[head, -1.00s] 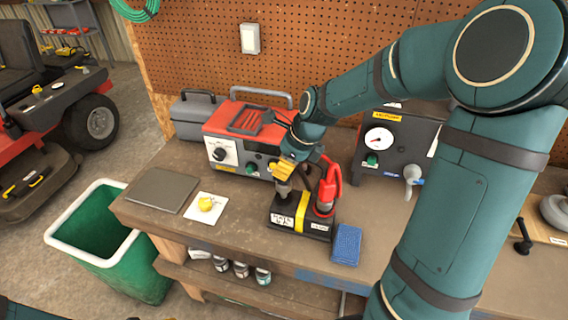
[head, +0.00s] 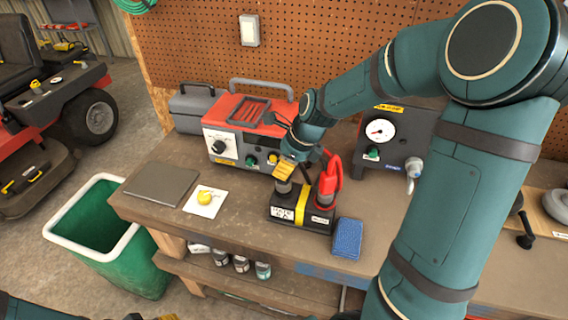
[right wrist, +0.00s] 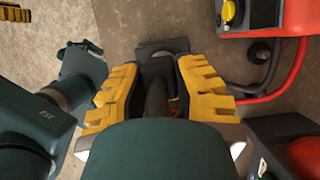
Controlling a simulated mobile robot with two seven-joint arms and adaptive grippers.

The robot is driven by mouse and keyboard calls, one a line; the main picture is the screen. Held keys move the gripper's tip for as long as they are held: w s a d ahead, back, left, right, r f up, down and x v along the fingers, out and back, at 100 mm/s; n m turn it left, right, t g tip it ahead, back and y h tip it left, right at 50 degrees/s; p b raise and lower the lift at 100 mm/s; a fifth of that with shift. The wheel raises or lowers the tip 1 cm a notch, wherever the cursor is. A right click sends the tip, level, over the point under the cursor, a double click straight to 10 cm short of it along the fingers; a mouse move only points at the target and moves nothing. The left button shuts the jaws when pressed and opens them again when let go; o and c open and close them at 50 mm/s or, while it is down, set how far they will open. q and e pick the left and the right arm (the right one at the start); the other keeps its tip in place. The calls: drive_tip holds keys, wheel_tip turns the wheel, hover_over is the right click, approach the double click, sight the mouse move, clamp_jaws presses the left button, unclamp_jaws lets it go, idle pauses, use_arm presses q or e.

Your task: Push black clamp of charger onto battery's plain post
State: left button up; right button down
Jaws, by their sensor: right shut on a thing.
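The battery (head: 303,215) is a low black box with a yellow band and white labels, standing on the workbench. A red clamp (head: 329,184) sits on its right-hand post. My right gripper (head: 285,172), with yellow fingers, is over the left-hand post side. It is shut on the black clamp (right wrist: 156,97), which shows between the fingers in the right wrist view. The clamp is low at the battery top; how far it sits on the plain post is hidden. The charger (head: 221,137) is red with a pale front, behind the battery. A yellow tip of my left gripper shows at the bottom edge.
A blue sponge-like block (head: 347,239) lies close to the battery's right. A yellow knob on a white card (head: 205,200) and a grey plate (head: 161,185) lie left. A black gauge box (head: 395,142) stands behind right. A green bin (head: 128,270) stands below left.

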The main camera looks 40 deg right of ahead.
drive_tip(key=shift+f, duration=0.3)
drive_tip(key=c, duration=0.8)
unclamp_jaws()
drive_tip(key=shift+o, duration=0.2)
drive_tip(key=v, duration=1.2)
drive_tip(key=shift+r, duration=0.1)
wheel_tip(320, 180, up, 5)
drive_tip(key=p, duration=0.5)
